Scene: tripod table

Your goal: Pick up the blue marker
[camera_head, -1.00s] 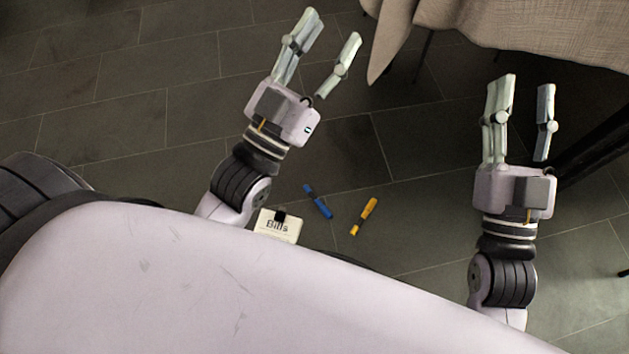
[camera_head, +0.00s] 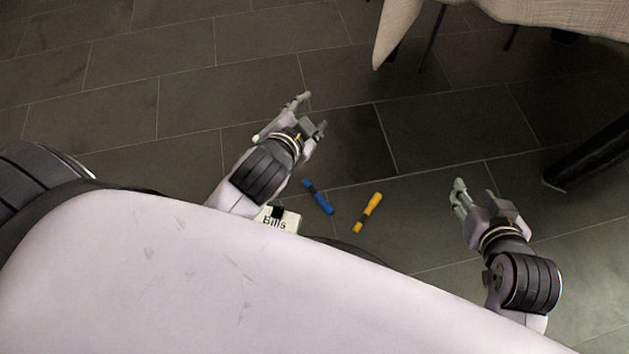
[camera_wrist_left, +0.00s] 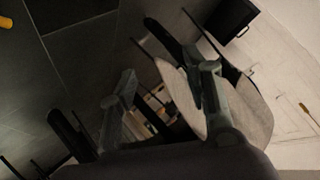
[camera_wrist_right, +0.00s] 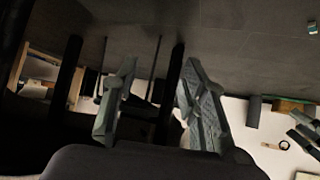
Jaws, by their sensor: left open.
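The blue marker (camera_head: 318,197) lies on the dark tiled floor in the head view, just left of a yellow marker (camera_head: 367,212). My left gripper (camera_head: 312,113) is above and beyond the blue marker in the picture, open and empty, its fingers pointing away from my body. Its spread fingers also show in the left wrist view (camera_wrist_left: 165,88). My right gripper (camera_head: 476,194) is to the right of both markers, open and empty. Its parted fingers show in the right wrist view (camera_wrist_right: 158,92). I cannot make out the blue marker in either wrist view.
A box labelled "Bills" (camera_head: 280,220) lies near my body, partly hidden.

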